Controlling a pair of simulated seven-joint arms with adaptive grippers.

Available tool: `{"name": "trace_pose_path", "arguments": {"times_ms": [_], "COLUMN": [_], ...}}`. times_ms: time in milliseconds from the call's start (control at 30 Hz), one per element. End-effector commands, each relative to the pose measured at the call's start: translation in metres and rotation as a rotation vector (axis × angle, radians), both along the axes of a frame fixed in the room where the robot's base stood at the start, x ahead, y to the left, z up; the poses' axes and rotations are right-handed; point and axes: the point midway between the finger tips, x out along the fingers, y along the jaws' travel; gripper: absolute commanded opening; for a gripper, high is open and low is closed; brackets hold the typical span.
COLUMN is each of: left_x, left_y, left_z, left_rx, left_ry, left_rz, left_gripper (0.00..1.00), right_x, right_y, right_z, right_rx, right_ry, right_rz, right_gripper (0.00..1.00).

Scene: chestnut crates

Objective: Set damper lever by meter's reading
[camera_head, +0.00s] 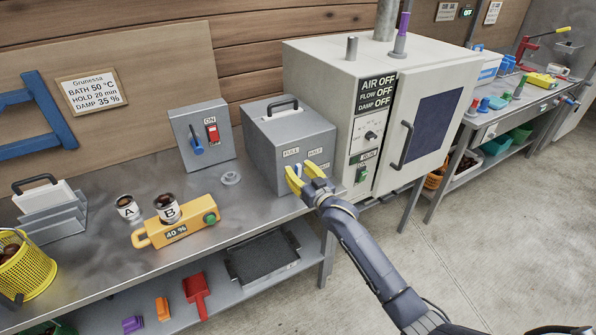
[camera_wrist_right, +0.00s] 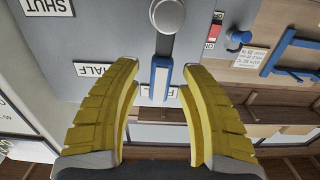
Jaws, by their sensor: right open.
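My left gripper is out of view.
A wall card (camera_head: 92,91) reads BATH 50 °C, HOLD 20 min, DAMP 35 %. Cup A (camera_head: 128,207) stands left of the meter. A switch box (camera_head: 203,135) is left of the grey box, and a large oven (camera_head: 375,110) is right. A yellow basket (camera_head: 28,272) stands far left.

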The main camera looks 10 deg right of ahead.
Motion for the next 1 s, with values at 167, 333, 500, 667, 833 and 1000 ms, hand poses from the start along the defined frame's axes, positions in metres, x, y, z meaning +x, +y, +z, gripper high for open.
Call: {"name": "trace_pose_path", "arguments": {"times_ms": [167,333,500,667,833,1000], "left_x": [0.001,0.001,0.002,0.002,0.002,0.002], "left_y": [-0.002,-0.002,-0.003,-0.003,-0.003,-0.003], "left_z": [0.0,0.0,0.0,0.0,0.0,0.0], "left_rx": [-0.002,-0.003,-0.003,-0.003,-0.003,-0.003], "left_ry": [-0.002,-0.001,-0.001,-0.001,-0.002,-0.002], "left_rz": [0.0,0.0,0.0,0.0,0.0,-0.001], "left_gripper": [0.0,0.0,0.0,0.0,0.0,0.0], "right_x": [-0.019,-0.049,-0.076,-0.096,-0.108,-0.112], "right_y": [-0.006,-0.014,-0.022,-0.028,-0.031,-0.032], "right_z": [-0.002,-0.001,-0.001,-0.001,-0.001,0.0], "right_rx": [-0.001,0.0,0.0,0.0,0.0,0.0], "right_ry": [0.002,0.001,0.001,0.001,0.001,0.0], "right_rz": [0.0,0.0,0.0,0.0,0.0,0.0], "right_gripper": [0.42,0.42,0.42,0.42,0.42,0.42]}}
